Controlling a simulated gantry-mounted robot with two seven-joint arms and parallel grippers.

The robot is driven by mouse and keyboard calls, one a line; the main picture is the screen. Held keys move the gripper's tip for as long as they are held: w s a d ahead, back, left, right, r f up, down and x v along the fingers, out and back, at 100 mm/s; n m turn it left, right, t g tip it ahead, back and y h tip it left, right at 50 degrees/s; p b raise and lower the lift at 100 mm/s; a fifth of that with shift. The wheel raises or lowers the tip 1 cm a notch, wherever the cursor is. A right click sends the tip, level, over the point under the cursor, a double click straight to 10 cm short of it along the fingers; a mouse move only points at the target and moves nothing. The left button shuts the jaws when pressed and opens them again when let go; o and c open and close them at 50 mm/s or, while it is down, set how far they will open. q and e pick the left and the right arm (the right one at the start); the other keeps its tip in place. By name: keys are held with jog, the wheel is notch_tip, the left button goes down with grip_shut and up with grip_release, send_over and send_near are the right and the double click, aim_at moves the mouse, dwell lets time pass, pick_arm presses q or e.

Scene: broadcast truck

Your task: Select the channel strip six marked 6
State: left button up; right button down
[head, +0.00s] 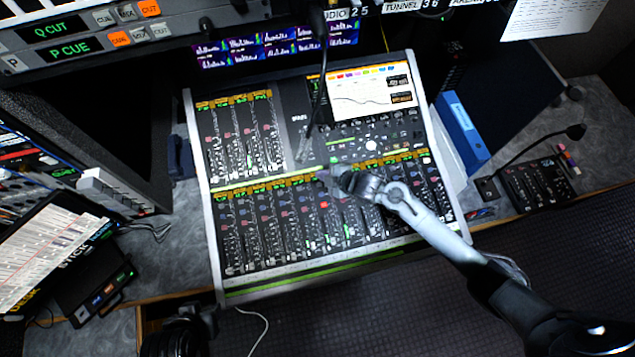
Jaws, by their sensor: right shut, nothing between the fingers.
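The audio mixing console (216,250) stands on the desk in the middle of the head view, with a screen (370,92) at its upper right. Its lower bank of channel strips (290,228) runs across the front, with orange-yellow displays along the top of the bank. The strip numbers are too small to read, so I cannot tell which one is marked 6. My right gripper (328,176) is shut and empty over the top of the lower bank, near its middle. I cannot tell whether it touches the console. The gripper and wrist hide some controls beneath them.
A thin gooseneck microphone (318,100) hangs over the console's upper middle. A blue binder (462,130) stands to the right, beside an intercom panel (538,187) with its own gooseneck. Racks and a script sheet (45,250) are at left. The dark floor in front is clear.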

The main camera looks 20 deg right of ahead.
jog(key=b, duration=0.6)
send_over(321, 189)
jog(key=f, duration=0.6)
jog(key=shift+s+f, duration=0.15)
jog(key=shift+s, duration=0.05)
jog(key=shift+w+f+b, duration=0.2)
jog(key=shift+f+b, duration=0.9)
jog(key=shift+b, duration=0.05)
jog(key=shift+d+f, duration=0.1)
jog(key=shift+f, duration=0.1)
dwell(0.5)
jog(key=shift+f+b, duration=0.3)
